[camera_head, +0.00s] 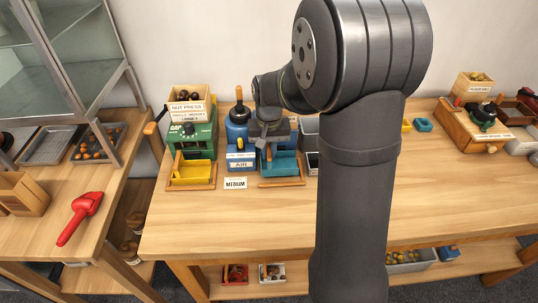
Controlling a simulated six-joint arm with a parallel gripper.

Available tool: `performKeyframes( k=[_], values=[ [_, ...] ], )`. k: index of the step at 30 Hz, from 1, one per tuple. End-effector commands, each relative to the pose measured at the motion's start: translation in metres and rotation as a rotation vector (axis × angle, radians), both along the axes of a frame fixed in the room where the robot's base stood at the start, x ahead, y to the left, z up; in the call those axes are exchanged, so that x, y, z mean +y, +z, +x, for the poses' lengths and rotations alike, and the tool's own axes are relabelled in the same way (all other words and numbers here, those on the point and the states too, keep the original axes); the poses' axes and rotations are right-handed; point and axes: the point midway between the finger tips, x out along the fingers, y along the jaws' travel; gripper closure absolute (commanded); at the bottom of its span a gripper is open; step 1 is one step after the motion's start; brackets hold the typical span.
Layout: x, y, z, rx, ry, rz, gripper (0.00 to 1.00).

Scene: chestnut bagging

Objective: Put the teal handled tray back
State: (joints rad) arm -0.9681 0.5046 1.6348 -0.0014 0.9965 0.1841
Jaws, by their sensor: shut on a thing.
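The teal tray (284,166) is in the middle left of the table, at the front of a teal and dark machine. A wooden strip (282,183) runs along the table edge of it. My gripper (268,146) points down at the tray's left rear and is shut on it. The fingertips and the handle are largely hidden by the wrist, so the exact grip is unclear. I cannot tell whether the tray is seated or slightly raised.
A green nut press (200,140) with a yellow tray (194,172) stands to the left. A blue machine (238,132) stands close beside my gripper. A "MEDIUM" card (235,183) lies in front. The table front (240,220) is clear.

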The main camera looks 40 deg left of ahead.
Motion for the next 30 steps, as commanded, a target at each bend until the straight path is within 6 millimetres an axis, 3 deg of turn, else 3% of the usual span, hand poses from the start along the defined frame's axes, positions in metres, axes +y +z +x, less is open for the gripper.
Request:
performKeyframes(
  k=[4, 14, 15, 18, 30],
  values=[
    [-0.001, -0.020, 0.000, 0.001, 0.000, -0.003, 1.00],
    [0.000, -0.022, 0.000, 0.001, 0.000, -0.001, 1.00],
    [0.000, -0.023, 0.000, 0.001, 0.000, -0.001, 0.86],
    [0.000, -0.023, 0.000, 0.000, 0.000, 0.000, 0.66],
    [0.000, -0.014, 0.000, -0.001, 0.000, 0.001, 0.66]
  ],
)
